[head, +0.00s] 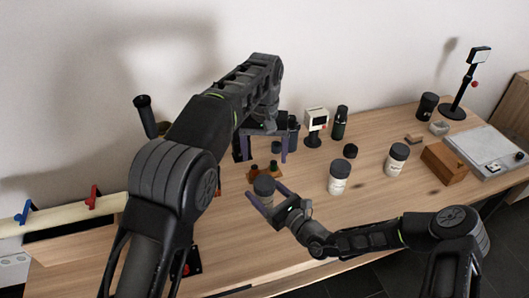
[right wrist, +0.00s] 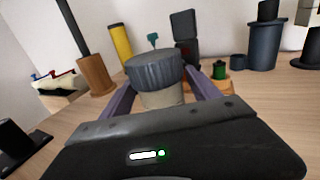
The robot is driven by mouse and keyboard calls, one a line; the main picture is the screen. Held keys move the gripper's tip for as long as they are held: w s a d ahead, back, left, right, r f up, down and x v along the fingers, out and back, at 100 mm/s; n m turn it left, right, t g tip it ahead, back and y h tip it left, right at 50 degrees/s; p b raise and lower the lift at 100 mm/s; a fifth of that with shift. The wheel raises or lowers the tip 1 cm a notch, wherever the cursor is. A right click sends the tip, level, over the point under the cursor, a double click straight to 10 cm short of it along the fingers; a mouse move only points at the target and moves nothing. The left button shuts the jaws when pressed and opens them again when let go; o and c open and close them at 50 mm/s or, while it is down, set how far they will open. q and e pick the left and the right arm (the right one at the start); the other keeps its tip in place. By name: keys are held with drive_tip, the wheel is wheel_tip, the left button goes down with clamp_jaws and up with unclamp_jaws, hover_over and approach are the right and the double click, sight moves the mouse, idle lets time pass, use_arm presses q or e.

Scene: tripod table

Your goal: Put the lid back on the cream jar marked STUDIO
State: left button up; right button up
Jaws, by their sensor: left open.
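My right gripper (head: 272,201) has its fingers on either side of a cream jar with a ribbed dark grey lid (head: 264,185). In the right wrist view the lid (right wrist: 154,70) sits on top of the cream body (right wrist: 162,98); I cannot tell if the fingers press on it. My left gripper (head: 264,158) is open, fingers pointing down, behind and above that jar. Two more pale jars with dark tops, a middle jar (head: 339,180) and a right jar (head: 396,161), stand to the right. Their labels, and any STUDIO mark, are too small to read.
A low black cylinder (head: 350,151) lies behind the middle jar. A black bottle (head: 339,124) and a small white device (head: 316,122) stand at the back. A wooden block (head: 445,165), a flat grey device (head: 487,151) and a black stand (head: 455,110) are at the right. The front right tabletop is partly clear.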

sight(270, 197)
drive_tip(key=shift+s, duration=0.1)
drive_tip(key=b+v, duration=0.1)
drive_tip(key=v, duration=0.6)
drive_tip(key=shift+s+d, duration=0.2)
drive_tip(key=shift+d, duration=0.1)
drive_tip(key=shift+a, duration=0.1)
